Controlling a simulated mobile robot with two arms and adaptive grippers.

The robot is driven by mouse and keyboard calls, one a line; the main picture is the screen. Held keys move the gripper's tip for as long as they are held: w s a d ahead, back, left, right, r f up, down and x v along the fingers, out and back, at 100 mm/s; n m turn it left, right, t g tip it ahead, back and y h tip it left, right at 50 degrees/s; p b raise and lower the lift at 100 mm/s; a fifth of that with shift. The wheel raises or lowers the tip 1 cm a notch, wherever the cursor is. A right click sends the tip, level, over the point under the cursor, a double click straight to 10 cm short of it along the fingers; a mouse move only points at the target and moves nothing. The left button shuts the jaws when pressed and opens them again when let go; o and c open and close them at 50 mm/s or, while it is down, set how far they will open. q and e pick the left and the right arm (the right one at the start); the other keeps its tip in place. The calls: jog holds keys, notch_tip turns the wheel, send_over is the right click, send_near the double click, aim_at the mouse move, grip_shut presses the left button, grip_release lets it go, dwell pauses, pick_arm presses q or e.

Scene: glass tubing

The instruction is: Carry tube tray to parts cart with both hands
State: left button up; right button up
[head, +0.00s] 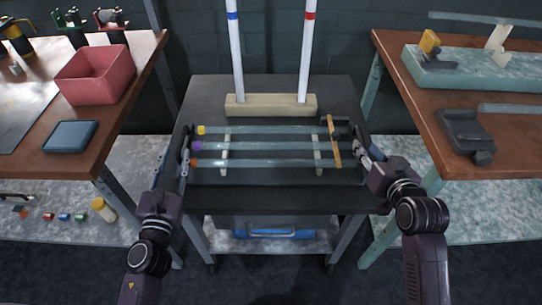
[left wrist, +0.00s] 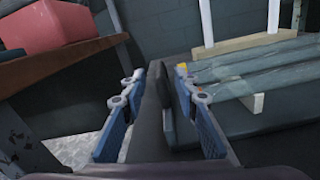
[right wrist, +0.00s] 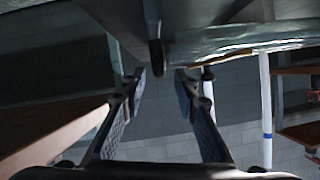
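The tube tray (head: 260,176) is dark and lies across the dark top of the wheeled cart (head: 285,200) in the middle of the head view. It carries three glass tubes with yellow, purple and orange ends at the left, resting on pale supports. My left gripper (head: 186,158) is at the tray's left end; in the left wrist view its fingers (left wrist: 160,90) are apart, with a dark handle (left wrist: 165,95) between them. My right gripper (head: 366,152) is at the right end. In the right wrist view its fingers (right wrist: 160,80) are apart, with a dark handle (right wrist: 157,57) near their tips.
A pale block (head: 270,105) with two white poles stands behind the tray. Brown-topped benches flank the cart; the left one holds a red bin (head: 95,75) and blue box (head: 71,136), the right one a teal block (head: 470,75) and dark device (head: 468,132). A blue item (head: 275,232) lies on the cart's lower shelf.

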pick_arm(q)
jog(key=shift+r, duration=0.1)
pick_arm(e)
jog(key=v, duration=0.7)
